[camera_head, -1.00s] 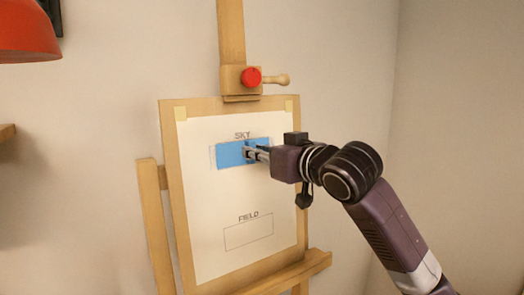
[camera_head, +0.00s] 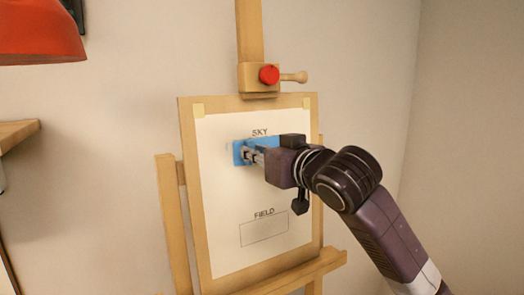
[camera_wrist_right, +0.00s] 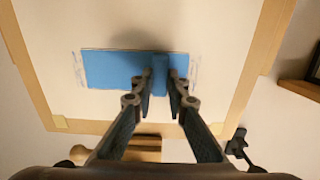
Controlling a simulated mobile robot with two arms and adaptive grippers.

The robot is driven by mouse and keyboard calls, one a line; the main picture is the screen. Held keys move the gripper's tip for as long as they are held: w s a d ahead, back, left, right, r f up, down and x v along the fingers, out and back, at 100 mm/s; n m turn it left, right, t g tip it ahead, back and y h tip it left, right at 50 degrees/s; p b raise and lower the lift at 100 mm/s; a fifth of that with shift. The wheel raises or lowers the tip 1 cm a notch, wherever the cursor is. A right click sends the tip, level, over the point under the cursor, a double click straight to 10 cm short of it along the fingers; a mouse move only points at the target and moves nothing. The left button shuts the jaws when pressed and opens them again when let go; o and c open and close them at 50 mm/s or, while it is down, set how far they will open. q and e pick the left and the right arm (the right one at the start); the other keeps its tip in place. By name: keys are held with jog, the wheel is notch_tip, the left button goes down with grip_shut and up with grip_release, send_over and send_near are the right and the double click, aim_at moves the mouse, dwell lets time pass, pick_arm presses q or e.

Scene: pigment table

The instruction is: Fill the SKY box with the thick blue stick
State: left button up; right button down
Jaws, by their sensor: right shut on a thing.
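The SKY box (camera_head: 268,142) on the white sheet (camera_head: 222,215) is largely covered in blue. My right gripper (camera_head: 248,155) is at the box's left end in the head view, shut on the thick blue stick (camera_wrist_right: 161,72). In the right wrist view my right gripper (camera_wrist_right: 161,85) has a finger on each side of the stick, which looks to be against the paper. The stick's blue merges with the blue fill behind it. Faint marks show just outside both ends of the fill there. My gripper and arm hide the box's right part in the head view. My left gripper is not in view.
The FIELD box (camera_head: 264,228) below is empty. The sheet is on a board (camera_head: 190,170) held by a wooden easel (camera_head: 172,220) with a red knob (camera_head: 269,75). A red lamp (camera_head: 40,35) and a shelf (camera_head: 18,133) are at the left.

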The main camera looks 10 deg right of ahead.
aim_at(234, 152)
jog(key=shift+s+a, duration=0.3)
jog(key=shift+a, duration=0.55)
jog(key=shift+s+a, duration=0.3)
jog(key=shift+a, duration=0.55)
jog(key=shift+d, duration=0.15)
jog(key=shift+s+d+r, duration=0.1)
jog(key=shift+s, duration=0.2)
jog(key=p+v, duration=0.1)
jog(key=v, duration=0.5)
jog(key=shift+s, duration=0.1)
